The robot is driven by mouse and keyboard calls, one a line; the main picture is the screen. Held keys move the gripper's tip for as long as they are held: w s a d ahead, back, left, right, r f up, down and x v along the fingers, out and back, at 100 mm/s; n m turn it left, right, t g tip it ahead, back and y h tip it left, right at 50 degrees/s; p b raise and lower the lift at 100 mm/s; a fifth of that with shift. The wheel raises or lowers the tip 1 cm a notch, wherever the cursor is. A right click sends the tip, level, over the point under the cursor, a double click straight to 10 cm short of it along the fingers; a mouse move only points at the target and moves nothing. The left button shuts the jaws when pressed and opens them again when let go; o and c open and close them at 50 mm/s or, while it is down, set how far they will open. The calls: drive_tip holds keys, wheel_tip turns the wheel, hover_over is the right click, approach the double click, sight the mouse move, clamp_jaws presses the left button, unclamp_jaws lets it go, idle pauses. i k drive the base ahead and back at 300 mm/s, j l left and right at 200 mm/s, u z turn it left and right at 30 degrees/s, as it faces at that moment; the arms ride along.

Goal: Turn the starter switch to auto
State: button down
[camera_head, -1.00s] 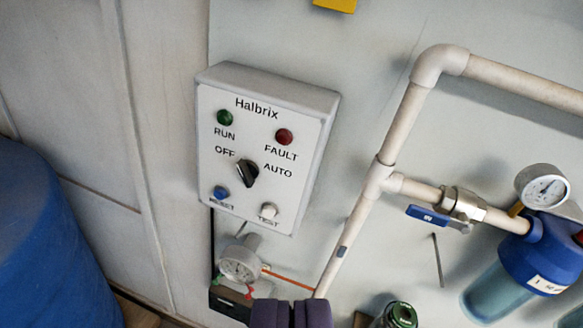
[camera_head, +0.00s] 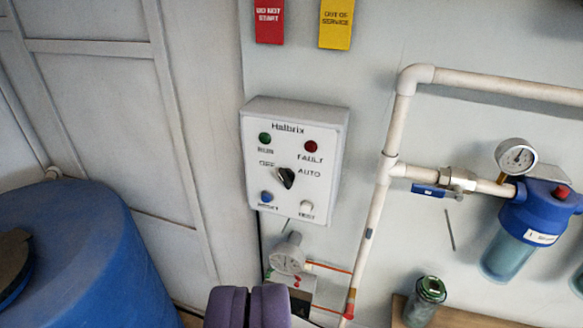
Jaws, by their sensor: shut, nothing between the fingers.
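The starter switch is a black rotary knob (camera_head: 286,178) on the white Halbrix control box (camera_head: 295,150) on the wall. The OFF label is at the knob's upper left and AUTO at its right. The knob is slanted, with its upper end toward OFF, though its pointer mark is too small to read surely. My gripper (camera_head: 247,306) shows as two purple fingers at the bottom edge, side by side and shut. It is empty, appears below the box in the picture, and is apart from the knob.
Green, red, blue and white buttons or lamps surround the knob. A blue drum (camera_head: 110,250) fills the lower left.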

sight(287, 176)
drive_tip(key=i+j+u, duration=0.25)
drive_tip(key=i, duration=0.2)
drive_tip(key=i+u, duration=0.25)
drive_tip(key=i, duration=0.25)
